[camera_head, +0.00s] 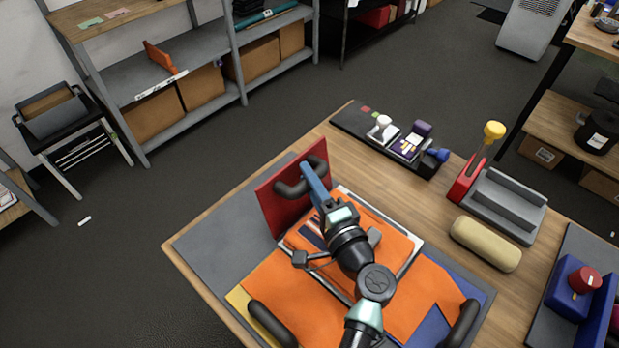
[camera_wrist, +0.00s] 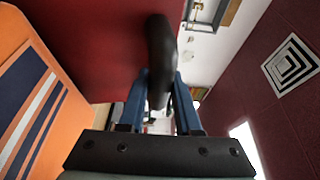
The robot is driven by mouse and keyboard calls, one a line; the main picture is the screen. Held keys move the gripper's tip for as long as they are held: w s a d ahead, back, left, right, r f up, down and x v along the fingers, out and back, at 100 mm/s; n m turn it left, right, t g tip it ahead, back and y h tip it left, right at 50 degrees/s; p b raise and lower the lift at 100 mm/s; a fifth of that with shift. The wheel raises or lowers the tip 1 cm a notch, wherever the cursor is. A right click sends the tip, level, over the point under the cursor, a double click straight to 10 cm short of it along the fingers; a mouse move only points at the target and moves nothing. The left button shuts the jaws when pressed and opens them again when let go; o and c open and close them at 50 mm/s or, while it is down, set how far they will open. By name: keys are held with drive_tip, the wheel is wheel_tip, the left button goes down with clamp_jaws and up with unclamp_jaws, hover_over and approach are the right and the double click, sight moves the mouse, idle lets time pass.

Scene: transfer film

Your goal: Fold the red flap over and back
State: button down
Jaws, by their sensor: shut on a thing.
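The red flap (camera_head: 275,213) stands raised, roughly upright, at the upper left edge of the orange sheet (camera_head: 395,240). A curved black handle (camera_head: 285,189) is on the flap. My gripper (camera_head: 308,172) is shut on this handle. In the wrist view the black handle (camera_wrist: 161,50) sits between the two blue fingers of my gripper (camera_wrist: 163,85), beside the red flap (camera_wrist: 100,40). The striped orange surface (camera_wrist: 40,105) shows at the left there. My arm hides part of the orange sheet and the middle of the stack in the head view.
Two more black handles (camera_head: 272,324) (camera_head: 463,322) lie on the near orange, yellow and blue pieces. A beige roll (camera_head: 486,244), a grey tray (camera_head: 507,205) and a red holder with a yellow-topped tool (camera_head: 494,130) stand to the right. Bare grey mat (camera_head: 225,240) lies left.

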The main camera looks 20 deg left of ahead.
drive_tip(key=f+b, duration=0.1)
drive_tip(key=b, duration=0.2)
drive_tip(key=shift+s+d+t, duration=0.1)
drive_tip(key=shift+d+t, duration=0.2)
drive_tip(key=shift+d, duration=0.1)
drive_tip(key=shift+s+d+r+b, duration=0.1)
drive_tip(key=shift+s+d+b, duration=0.1)
drive_tip(key=shift+d+b, duration=0.35)
drive_tip(key=shift+s+d+r, duration=0.1)
drive_tip(key=shift+d, duration=0.05)
drive_tip(key=c, duration=0.6)
unclamp_jaws()
